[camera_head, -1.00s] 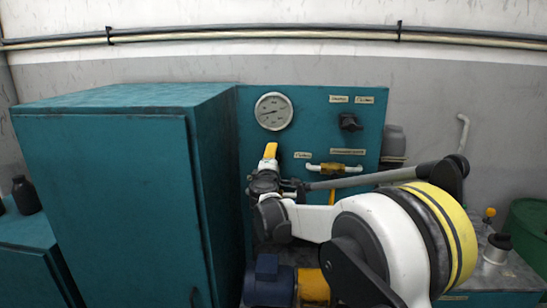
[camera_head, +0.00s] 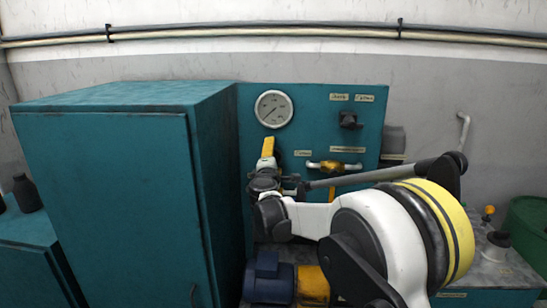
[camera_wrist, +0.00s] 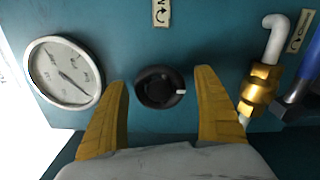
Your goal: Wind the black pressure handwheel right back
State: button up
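The black handwheel (camera_wrist: 160,88) shows in the middle of the wrist view, on the teal panel, with a small white mark on its rim at the right. My gripper (camera_wrist: 163,100) is open, its two yellow fingers standing apart on either side of the wheel, with a visible gap on each side. In the head view, my gripper (camera_head: 268,148) is at the panel below the round gauge and hides this wheel. The white-faced gauge (camera_head: 273,109) also shows at the left in the wrist view (camera_wrist: 65,72). Its needle lies on a slant.
Another black knob (camera_head: 349,120) sits up and right on the panel. A brass valve (camera_head: 332,166) on a white pipe is right of my gripper. A tall teal cabinet (camera_head: 110,195) stands close on the left. A blue motor (camera_head: 268,280) is below.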

jog(key=shift+s, duration=0.1)
jog(key=s, duration=1.1)
jog(key=shift+s+a, duration=0.2)
jog(key=shift+s, duration=0.2)
